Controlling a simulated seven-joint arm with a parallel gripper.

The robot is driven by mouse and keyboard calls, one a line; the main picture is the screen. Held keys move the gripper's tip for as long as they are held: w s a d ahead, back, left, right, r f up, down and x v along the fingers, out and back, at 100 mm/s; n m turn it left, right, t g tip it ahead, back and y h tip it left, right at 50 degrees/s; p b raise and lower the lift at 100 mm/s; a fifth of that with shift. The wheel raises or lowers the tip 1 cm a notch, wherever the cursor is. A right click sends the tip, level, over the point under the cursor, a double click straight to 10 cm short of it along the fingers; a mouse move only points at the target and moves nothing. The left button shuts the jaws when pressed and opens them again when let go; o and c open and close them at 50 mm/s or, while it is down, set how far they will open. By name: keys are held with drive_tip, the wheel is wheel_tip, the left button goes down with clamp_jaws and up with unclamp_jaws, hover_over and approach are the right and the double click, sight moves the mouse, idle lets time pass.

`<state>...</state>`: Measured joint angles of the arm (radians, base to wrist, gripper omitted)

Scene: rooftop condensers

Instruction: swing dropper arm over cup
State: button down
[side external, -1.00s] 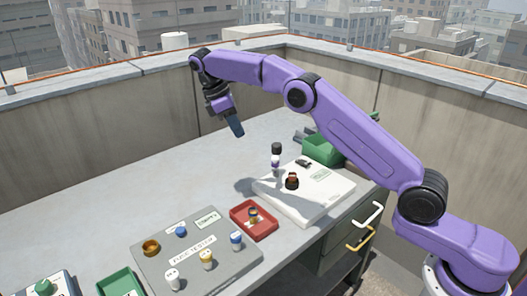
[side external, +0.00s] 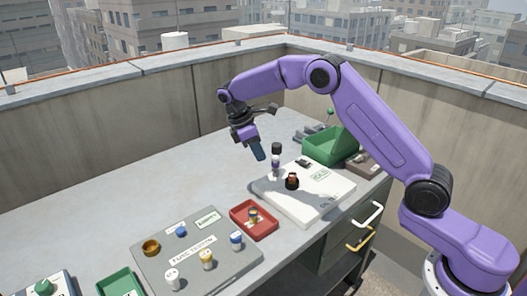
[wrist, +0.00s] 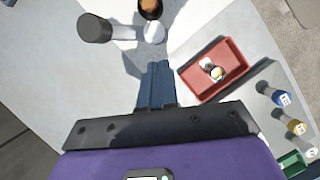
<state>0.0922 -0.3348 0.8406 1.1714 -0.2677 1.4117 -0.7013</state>
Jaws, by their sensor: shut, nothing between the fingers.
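A white upright post with a dark cap (side external: 276,149) stands at the left part of a white base plate (side external: 322,199). I take it for the dropper stand; which part swings I cannot tell. In the wrist view its dark cap (wrist: 95,28) shows at the upper left. A small dark cup with an orange-brown inside (side external: 292,181) sits on the plate beside the post, and shows at the top edge of the wrist view (wrist: 150,8). My gripper (side external: 262,158) is shut and empty, pointing down, left of the post and apart from it; its blue fingers (wrist: 158,66) also show in the wrist view.
A red tray (side external: 267,234) with a small capped vial stands in front of the plate. A grey panel (side external: 158,272) with several capped pieces lies front left. A green bin (side external: 325,152) stands behind the plate. The tabletop at the back left is clear.

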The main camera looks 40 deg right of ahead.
sight(273, 159)
drive_tip(key=shift+s+d, duration=0.4)
drive_tip(key=shift+d, duration=0.25)
drive_tip(key=shift+s+d+n, duration=0.25)
drive_tip(key=shift+s+n, duration=0.3)
drive_tip(key=shift+n, duration=0.15)
drive_tip(key=shift+s+d+n+t, duration=0.15)
drive_tip(key=shift+s+n+t, duration=0.15)
drive_tip(key=shift+n, duration=0.1)
drive_tip(key=shift+s+d+n+t+h, duration=0.1)
drive_tip(key=shift+s+d+n+t, duration=0.25)
drive_tip(key=shift+s+d+n, duration=0.45)
drive_tip(key=shift+s+d+n+t+h, duration=0.1)
drive_tip(key=shift+s+d+n+t, duration=0.45)
drive_tip(key=shift+n, duration=0.6)
drive_tip(key=shift+s+d+n+t+h, duration=0.1)
drive_tip(key=shift+s+d+n+t, duration=0.2)
drive_tip(key=shift+d+n, duration=0.6)
